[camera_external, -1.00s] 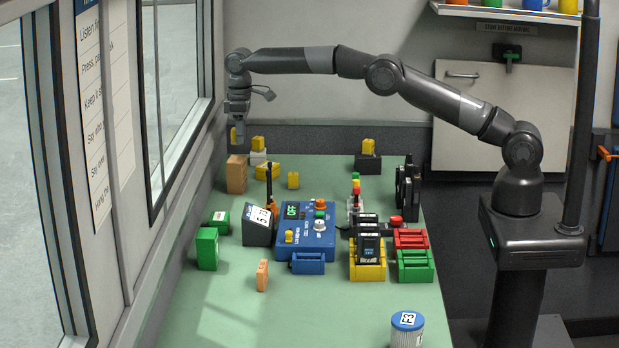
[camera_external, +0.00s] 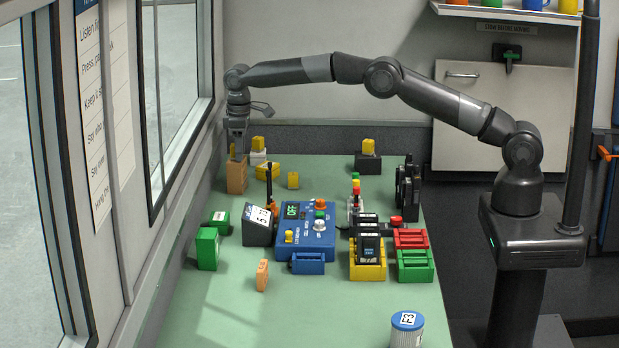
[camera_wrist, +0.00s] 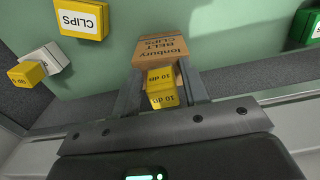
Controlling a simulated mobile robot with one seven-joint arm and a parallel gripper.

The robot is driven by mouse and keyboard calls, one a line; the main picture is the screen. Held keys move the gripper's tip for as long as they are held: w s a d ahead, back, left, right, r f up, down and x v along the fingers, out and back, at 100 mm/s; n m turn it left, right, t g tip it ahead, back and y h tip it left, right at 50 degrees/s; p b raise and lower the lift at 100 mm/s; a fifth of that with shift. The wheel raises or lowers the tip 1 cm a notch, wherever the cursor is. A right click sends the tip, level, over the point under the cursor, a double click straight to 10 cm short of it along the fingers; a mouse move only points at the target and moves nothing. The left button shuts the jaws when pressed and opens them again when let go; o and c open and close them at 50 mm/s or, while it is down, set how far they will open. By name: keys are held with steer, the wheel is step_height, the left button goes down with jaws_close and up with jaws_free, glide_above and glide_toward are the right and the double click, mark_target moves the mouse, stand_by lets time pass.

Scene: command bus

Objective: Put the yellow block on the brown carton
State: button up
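The brown carton (camera_external: 237,178) stands at the far left of the green bench; in the wrist view its labelled face (camera_wrist: 160,48) shows beyond the fingers. The yellow block (camera_wrist: 162,94), marked 10 dB, is between my fingers at the top of the carton and appears to rest on it. My gripper (camera_external: 238,153) points down just above the carton. In the wrist view its fingers stand either side of the block and look spread, with narrow gaps beside it. The block's underside is hidden.
A white block with a yellow one on top (camera_external: 258,150) stands just right of the carton. A yellow box (camera_external: 268,172) and a small yellow block (camera_external: 293,180) are nearby. The window wall is close on the left.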

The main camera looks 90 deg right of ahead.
steer(key=shift+o, duration=0.8)
step_height(320, 180, up, 8)
steer(key=shift+f, duration=0.15)
steer(key=s+a+r+t, duration=0.2)
steer(key=s+a+r, duration=0.3)
steer(key=s+r, duration=0.6)
steer(key=s+a+r+t, duration=0.1)
steer(key=s+a+r, duration=0.4)
steer(key=s+r, duration=0.65)
steer(key=s+a+f+t, duration=0.1)
steer(key=s+a, duration=0.1)
steer(key=s, duration=0.7)
steer(key=s+a+f, duration=0.1)
steer(key=s+a, duration=0.1)
steer(key=s, duration=0.7)
steer(key=s+a+f+t, duration=0.1)
steer(key=s+f, duration=0.8)
steer(key=s, duration=0.4)
steer(key=shift+s+t, duration=0.15)
steer(key=shift+t, duration=0.15)
